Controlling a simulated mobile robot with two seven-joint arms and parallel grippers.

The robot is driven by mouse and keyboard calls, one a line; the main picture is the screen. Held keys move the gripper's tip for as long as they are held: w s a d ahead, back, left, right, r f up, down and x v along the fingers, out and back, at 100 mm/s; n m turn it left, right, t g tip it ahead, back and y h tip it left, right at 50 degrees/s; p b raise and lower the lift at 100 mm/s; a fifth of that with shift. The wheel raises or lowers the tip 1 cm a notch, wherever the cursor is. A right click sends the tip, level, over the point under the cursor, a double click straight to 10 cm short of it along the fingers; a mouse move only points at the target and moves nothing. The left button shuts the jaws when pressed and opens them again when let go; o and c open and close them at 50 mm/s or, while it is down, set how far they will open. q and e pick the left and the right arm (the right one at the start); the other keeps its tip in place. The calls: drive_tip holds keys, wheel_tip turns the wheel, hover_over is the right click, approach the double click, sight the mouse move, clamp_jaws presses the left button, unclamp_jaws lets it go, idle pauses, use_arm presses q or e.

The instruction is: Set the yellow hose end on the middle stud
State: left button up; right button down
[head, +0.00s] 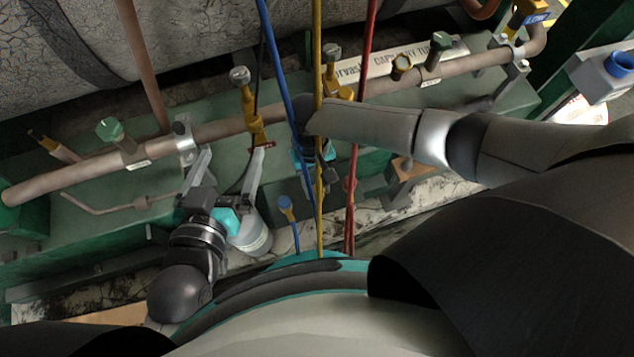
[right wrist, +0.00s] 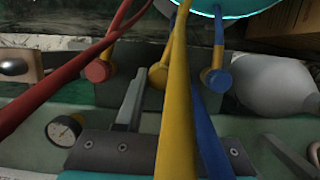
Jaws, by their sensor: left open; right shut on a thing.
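The yellow hose (head: 319,60) runs down the middle of the head view, between the blue hose (head: 275,55) and the red hose (head: 368,60). In the right wrist view the yellow hose end (right wrist: 158,76) sits at the fingertips of my right gripper (right wrist: 150,85), which is shut on it. One finger shows; the other is hidden behind the hoses. In the head view my right forearm and the hoses cover most of that gripper. I cannot make out the middle stud.
A copper pipe (head: 225,129) crosses the green frame. A gauge (right wrist: 64,130) and wooden block (head: 408,185) are nearby.

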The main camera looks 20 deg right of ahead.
drive_tip(key=shift+f, duration=0.5)
drive_tip(key=shift+c, duration=2.2)
unclamp_jaws()
drive_tip(key=shift+r, duration=0.1)
drive_tip(key=p+v, duration=0.8)
drive_tip(key=v, duration=0.7)
